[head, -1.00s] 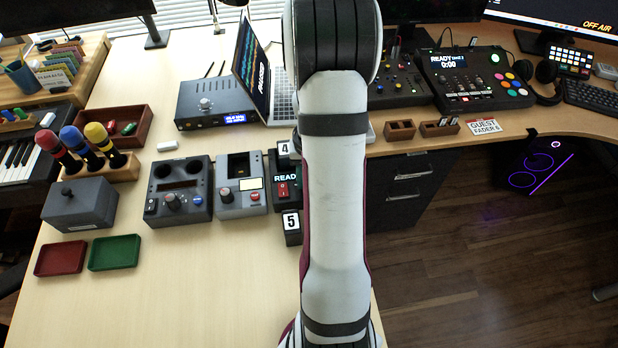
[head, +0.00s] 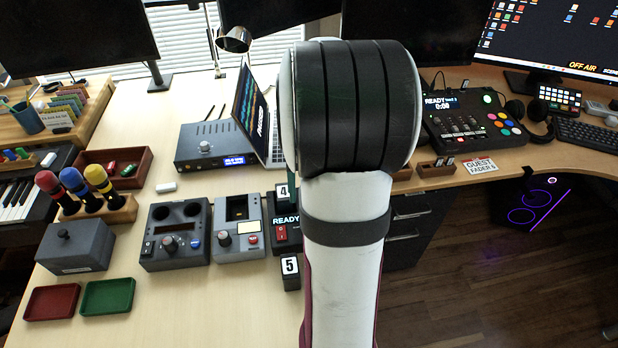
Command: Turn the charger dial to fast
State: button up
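Two grey desk devices stand side by side on the light wooden desk in the head view; I cannot tell for sure which is the charger. The left device (head: 176,220) has two round bays, a small display and a front dial (head: 169,244). The right device (head: 240,216) has one rectangular bay, a dark front dial (head: 224,239) and a red button beside it. The dial markings and pointer settings are too small to read. My gripper is not in view; my arm fills the picture's middle, right of both devices.
A black READY box (head: 283,222) with a red switch stands right of the devices, near my arm. Colourful microphones (head: 73,181), a grey lidded box (head: 76,246), and red (head: 51,301) and green trays (head: 107,296) are at left.

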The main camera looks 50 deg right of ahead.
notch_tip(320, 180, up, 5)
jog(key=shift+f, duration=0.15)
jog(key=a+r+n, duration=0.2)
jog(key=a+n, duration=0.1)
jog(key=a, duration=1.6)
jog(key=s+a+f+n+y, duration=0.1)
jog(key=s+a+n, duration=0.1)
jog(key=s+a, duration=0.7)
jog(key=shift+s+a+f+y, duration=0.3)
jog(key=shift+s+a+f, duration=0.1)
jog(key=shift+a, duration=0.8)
